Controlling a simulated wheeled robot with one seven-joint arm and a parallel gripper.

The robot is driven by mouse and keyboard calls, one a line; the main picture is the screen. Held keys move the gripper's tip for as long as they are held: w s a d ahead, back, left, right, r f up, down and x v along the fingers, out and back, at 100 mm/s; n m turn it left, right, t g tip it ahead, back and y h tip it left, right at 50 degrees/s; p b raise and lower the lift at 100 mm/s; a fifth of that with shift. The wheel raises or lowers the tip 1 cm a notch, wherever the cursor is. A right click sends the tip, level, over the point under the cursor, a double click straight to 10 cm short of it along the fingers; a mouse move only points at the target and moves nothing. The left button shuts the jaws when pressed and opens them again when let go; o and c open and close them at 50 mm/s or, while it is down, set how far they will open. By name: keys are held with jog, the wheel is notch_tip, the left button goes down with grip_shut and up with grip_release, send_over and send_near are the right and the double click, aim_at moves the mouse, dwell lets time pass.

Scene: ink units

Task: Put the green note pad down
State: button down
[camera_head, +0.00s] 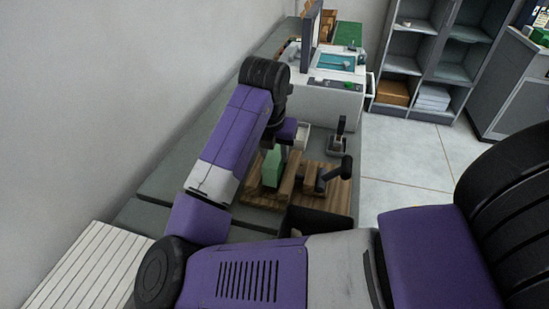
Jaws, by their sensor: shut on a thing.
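The green note pad (272,168) is a small upright green block in the middle of the view. My gripper (284,152) is at the end of my purple arm, just above and behind the pad, and is shut on it. The pad is over or on the left part of a brown wooden board (338,196) on the grey counter. I cannot tell whether its lower edge touches the board. The fingertips are mostly hidden by the pad and my arm.
A wooden block (290,180) and a dark handled tool (335,172) are on the board, close right of the pad. A stamp-like object (338,135) and a white machine (333,95) stand farther back. Shelves (420,55) stand beyond the open floor (405,160).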

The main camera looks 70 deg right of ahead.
jog(key=shift+f, duration=1.1)
jog(key=shift+f, duration=0.15)
jog(key=c, duration=0.9)
grip_release()
jog(key=v, duration=1.2)
jog(key=shift+r, duration=0.2)
